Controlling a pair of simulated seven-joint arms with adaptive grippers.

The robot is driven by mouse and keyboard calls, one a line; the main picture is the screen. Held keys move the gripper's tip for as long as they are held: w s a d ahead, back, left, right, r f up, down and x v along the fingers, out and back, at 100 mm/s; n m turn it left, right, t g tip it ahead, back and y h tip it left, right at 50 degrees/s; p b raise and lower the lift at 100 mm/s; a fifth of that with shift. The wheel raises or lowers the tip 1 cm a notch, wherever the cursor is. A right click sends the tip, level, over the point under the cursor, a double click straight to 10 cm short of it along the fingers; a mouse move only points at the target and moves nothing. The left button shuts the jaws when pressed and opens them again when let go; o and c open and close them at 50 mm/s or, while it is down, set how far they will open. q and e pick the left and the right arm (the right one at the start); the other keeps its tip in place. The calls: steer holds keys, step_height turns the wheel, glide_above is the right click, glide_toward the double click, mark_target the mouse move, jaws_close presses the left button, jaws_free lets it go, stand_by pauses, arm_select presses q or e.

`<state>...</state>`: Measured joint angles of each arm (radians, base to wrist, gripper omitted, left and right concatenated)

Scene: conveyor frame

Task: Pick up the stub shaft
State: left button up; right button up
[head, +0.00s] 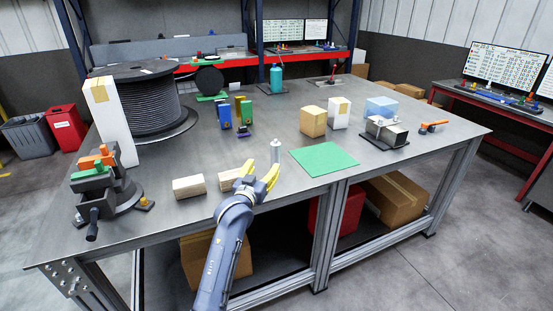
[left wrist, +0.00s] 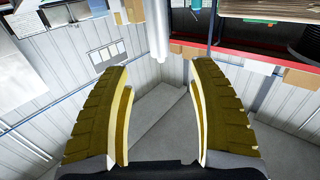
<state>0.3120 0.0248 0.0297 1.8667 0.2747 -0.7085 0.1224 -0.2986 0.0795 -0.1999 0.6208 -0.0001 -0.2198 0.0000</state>
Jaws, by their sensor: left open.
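The stub shaft (head: 276,152) looks like a small grey cylinder with a narrower top, standing upright on the grey workbench in the head view. My left gripper (head: 262,169), with yellow fingers, is open and empty just on the near side of it. In the left wrist view, which appears upside down, a pale cylinder that seems to be the shaft (left wrist: 157,30) shows at the top, in line with the gap between the spread fingers of my left gripper (left wrist: 160,72). The fingers do not appear to touch it. My right gripper is not in view.
Two wooden blocks (head: 188,187) lie left of the gripper, one partly behind it. A flat green mat (head: 324,159) lies right of the shaft. A vise (head: 105,190), tall white box (head: 110,125) and cable reel (head: 137,100) fill the left side. Small cartons (head: 313,121) stand farther back right.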

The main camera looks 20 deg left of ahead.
mark_target(274, 150)
arm_select(q)
steer(key=w, duration=0.7)
steer(key=shift+w+d, duration=0.1)
steer(key=shift+w, duration=0.25)
steer(key=shift+w+d+r, duration=0.1)
steer(key=shift+w+r, duration=0.05)
steer(key=shift+w, duration=2.8)
steer(key=shift+c, duration=0.4)
steer(key=shift+r, duration=0.1)
jaws_close()
